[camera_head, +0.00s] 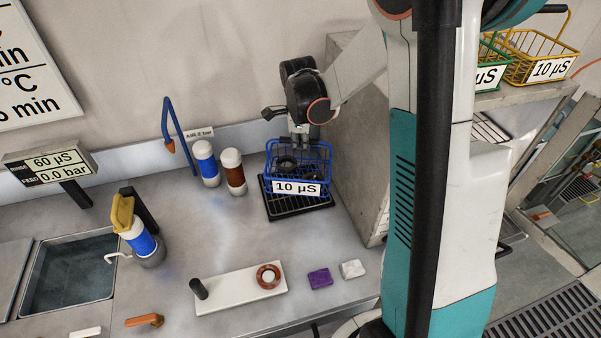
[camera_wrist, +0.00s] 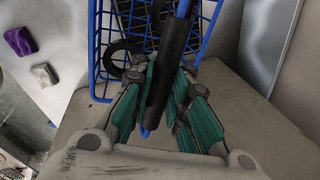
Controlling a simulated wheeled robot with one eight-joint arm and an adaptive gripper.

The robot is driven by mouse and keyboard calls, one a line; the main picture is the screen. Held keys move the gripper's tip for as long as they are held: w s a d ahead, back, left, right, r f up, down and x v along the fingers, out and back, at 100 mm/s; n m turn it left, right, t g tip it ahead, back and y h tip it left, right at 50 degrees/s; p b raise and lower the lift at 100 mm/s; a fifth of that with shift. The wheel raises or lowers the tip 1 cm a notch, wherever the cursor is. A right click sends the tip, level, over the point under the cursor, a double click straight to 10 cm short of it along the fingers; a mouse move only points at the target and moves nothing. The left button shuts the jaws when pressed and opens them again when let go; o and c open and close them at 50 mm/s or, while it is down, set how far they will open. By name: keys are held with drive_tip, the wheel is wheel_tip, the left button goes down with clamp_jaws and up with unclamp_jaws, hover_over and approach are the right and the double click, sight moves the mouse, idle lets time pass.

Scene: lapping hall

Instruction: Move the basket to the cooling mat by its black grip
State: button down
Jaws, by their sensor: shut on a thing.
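The blue wire basket (camera_head: 269,166) with a "10 µS" label is at the back of the bench. Dark ring-like parts show inside it. Under it is a black slatted mat (camera_head: 300,205); I cannot tell whether the basket touches it or hangs just above. My gripper (camera_head: 300,140) comes down from above onto the basket's handle. In the wrist view, the teal-padded fingers of my gripper (camera_wrist: 165,95) are shut around the black grip (camera_wrist: 171,62), with the blue basket wires (camera_wrist: 207,42) behind it.
A white bottle with a blue band (camera_head: 206,163) and one with a brown band (camera_head: 233,171) stand left of the basket. A grey block wall (camera_head: 358,150) is close on its right. A white tray (camera_head: 235,291), purple block (camera_head: 320,278) and white block (camera_head: 352,269) lie in front. A sink (camera_head: 70,275) is left.

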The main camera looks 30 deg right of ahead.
sight(301, 175)
drive_tip(key=x, duration=0.3)
drive_tip(key=s+a+b+x, duration=0.1)
drive_tip(key=x, duration=0.3)
drive_tip(key=s+b+x, duration=0.1)
drive_tip(key=x, duration=0.2)
drive_tip(key=shift+w+a+f, duration=0.1)
drive_tip(key=shift+a+f, duration=0.05)
drive_tip(key=shift+f, duration=0.5)
drive_tip(key=c, duration=1.5)
unclamp_jaws()
drive_tip(key=shift+f, duration=0.1)
drive_tip(key=s+a+r+n+t+p, duration=0.1)
drive_tip(key=s+a+r+n, duration=0.15)
drive_tip(key=r, duration=0.65)
drive_tip(key=s+a+r+n+p, duration=0.1)
drive_tip(key=s+a+r+n, duration=0.15)
drive_tip(key=r, duration=0.65)
drive_tip(key=s+a+r+n+t, duration=0.1)
drive_tip(key=s+a+r+n, duration=0.1)
drive_tip(key=s+n, duration=0.4)
drive_tip(key=s+a+r+n+t+y, duration=0.1)
drive_tip(key=s+a+r+n, duration=0.2)
drive_tip(key=s+n, duration=0.3)
drive_tip(key=s+a+r+n+t, duration=0.2)
drive_tip(key=s+a+r+n, duration=0.1)
drive_tip(key=s+n, duration=0.3)
drive_tip(key=shift+s+r+n, duration=0.1)
drive_tip(key=shift+n, duration=0.8)
